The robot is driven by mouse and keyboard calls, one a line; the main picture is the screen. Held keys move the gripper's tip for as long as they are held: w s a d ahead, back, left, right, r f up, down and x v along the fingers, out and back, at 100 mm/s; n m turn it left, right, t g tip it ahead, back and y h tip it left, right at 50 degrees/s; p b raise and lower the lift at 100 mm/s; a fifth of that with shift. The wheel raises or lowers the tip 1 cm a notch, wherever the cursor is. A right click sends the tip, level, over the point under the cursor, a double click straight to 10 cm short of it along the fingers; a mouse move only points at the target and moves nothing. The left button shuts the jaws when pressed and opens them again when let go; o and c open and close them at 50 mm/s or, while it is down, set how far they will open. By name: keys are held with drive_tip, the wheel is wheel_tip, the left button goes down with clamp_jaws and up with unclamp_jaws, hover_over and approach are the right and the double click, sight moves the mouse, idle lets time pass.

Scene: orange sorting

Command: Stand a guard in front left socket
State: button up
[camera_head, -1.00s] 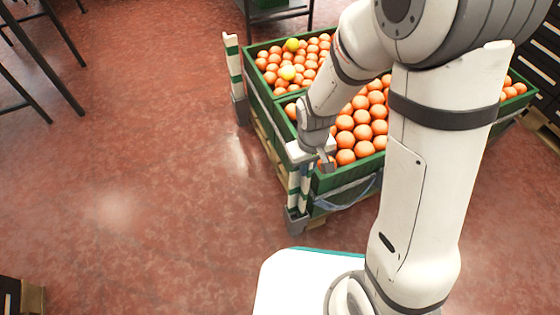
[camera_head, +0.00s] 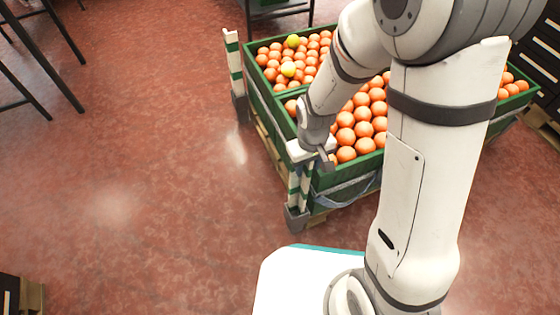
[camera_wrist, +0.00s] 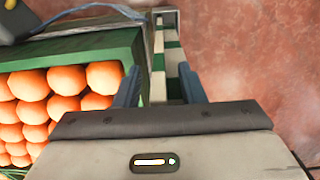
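A white-and-green striped guard (camera_head: 294,186) stands upright in the grey socket (camera_head: 296,218) at the near left corner of the green orange crate stand. In the wrist view the guard (camera_wrist: 157,86) rises between my gripper's fingers, and the socket (camera_wrist: 167,17) lies beyond it. My gripper (camera_head: 313,158) is at the guard's upper end, pointing down. In the wrist view my gripper (camera_wrist: 160,72) has its two blue-grey fingers spread apart, one on each side of the guard. Its top is partly hidden by my gripper. Another striped guard (camera_head: 234,62) stands at the far left corner.
A blue-grey strap (camera_head: 345,200) hangs on the near side. Red floor (camera_head: 130,150) is clear to the left. Dark racks stand at the left and right edges.

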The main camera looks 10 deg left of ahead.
drive_tip(key=shift+r+p, duration=1.95)
drive_tip(key=shift+r, duration=1.95)
drive_tip(key=shift+r, duration=0.1)
wheel_tip(320, 180, up, 7)
drive_tip(key=p, duration=0.6)
drive_tip(key=s+d+r+m+t+p, duration=0.1)
drive_tip(key=d+r+p, duration=0.3)
drive_tip(key=r+p, duration=0.5)
drive_tip(key=s+d+r+m+p, duration=0.3)
drive_tip(key=r+p, duration=0.5)
drive_tip(key=r, duration=1.1)
drive_tip(key=s+d+r+m+t+p, duration=0.1)
drive_tip(key=s+d+r+p, duration=0.3)
drive_tip(key=r, duration=1)
drive_tip(key=d+m+p, duration=0.1)
drive_tip(key=d+p, duration=0.2)
drive_tip(key=p, duration=0.2)
drive_tip(key=shift+d+t+p, duration=0.2)
drive_tip(key=shift+t+p, duration=0.1)
